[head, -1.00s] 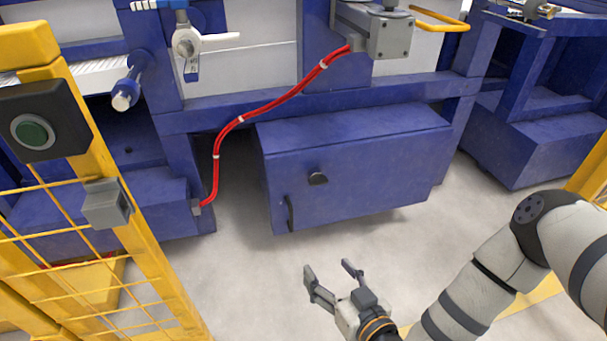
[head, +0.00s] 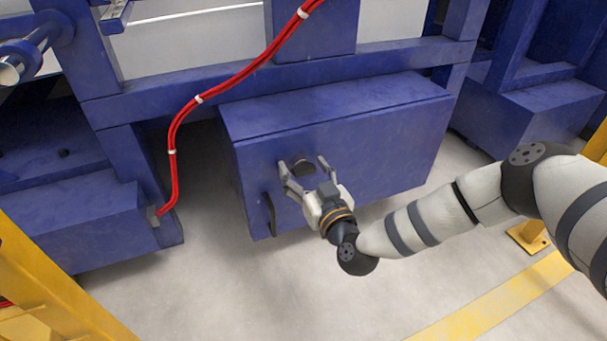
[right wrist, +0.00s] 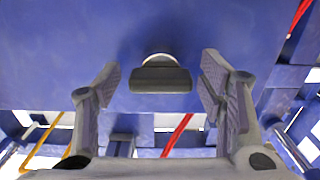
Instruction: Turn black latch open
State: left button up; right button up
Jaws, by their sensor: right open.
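The black latch (head: 303,165) is a small dark knob on the front of the blue cabinet (head: 385,150). In the right wrist view the latch (right wrist: 160,76) shows as a wide dark bar lying crosswise, with a pale round base behind it. My right gripper (head: 305,166) is open in front of the cabinet, its fingers on either side of the latch. In the right wrist view the right gripper (right wrist: 162,88) has clear gaps between both fingers and the latch. A dark curved handle (head: 269,214) is at the cabinet's lower left. My left gripper is not in view.
A red cable (head: 174,150) runs along the blue frame left of the cabinet. A yellow guard post (head: 50,285) stands at the lower left. The pale floor (head: 260,295) before the cabinet is clear, with a yellow stripe at the right.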

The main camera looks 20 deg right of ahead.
jog(key=c, duration=1.2)
jog(key=shift+o, duration=0.2)
